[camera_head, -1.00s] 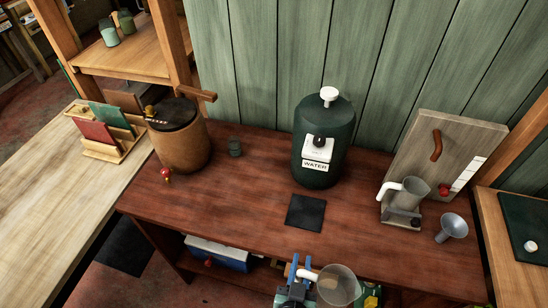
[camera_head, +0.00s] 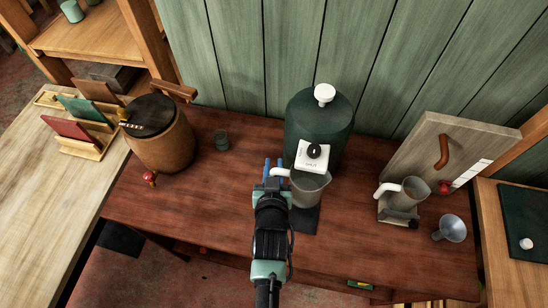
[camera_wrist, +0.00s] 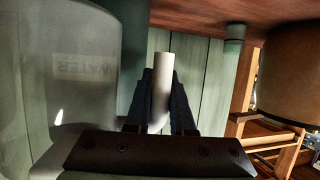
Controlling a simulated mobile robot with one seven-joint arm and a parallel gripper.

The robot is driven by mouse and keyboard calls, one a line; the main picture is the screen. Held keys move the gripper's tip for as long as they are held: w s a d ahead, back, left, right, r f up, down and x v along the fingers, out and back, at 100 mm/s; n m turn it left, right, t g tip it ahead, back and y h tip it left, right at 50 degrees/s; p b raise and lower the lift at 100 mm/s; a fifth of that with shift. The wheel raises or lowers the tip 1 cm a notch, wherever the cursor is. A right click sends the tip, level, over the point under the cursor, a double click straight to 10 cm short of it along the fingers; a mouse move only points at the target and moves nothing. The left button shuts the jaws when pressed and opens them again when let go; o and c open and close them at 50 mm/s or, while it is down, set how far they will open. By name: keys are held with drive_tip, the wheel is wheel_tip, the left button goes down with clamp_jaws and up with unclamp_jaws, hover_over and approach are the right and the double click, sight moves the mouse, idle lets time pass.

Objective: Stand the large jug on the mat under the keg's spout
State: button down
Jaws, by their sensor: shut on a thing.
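The large clear jug (camera_head: 309,190) with a white handle (camera_head: 281,172) is upright in front of the dark green keg (camera_head: 318,112). My gripper (camera_head: 275,170) is shut on the handle, left of the jug's body. The wrist view shows the white handle (camera_wrist: 162,90) between the fingers and the clear jug wall (camera_wrist: 75,75) at left, with the WATER label seen through it. The keg's white spout plate (camera_head: 312,155) with a black knob is just above and behind the jug's rim. The dark square mat (camera_head: 304,222) shows below the jug. I cannot tell whether the jug's base touches it.
A wooden barrel (camera_head: 162,140) with a red tap and a small green cup (camera_head: 221,140) stand at left on the red-brown table (camera_head: 190,205).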

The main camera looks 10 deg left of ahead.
wheel_tip(320, 180, down, 6)
drive_tip(key=b, duration=0.5)
drive_tip(key=shift+s+f, duration=0.1)
drive_tip(key=shift+f, duration=0.05)
drive_tip(key=shift+f+b, duration=0.55)
drive_tip(key=shift+b, duration=0.1)
drive_tip(key=c, duration=0.7)
unclamp_jaws()
drive_tip(key=shift+f, duration=0.1)
drive_tip(key=shift+s, duration=0.15)
drive_tip(key=v, duration=1.2)
drive_tip(key=shift+s+r, duration=0.3)
drive_tip(key=shift+d, duration=0.1)
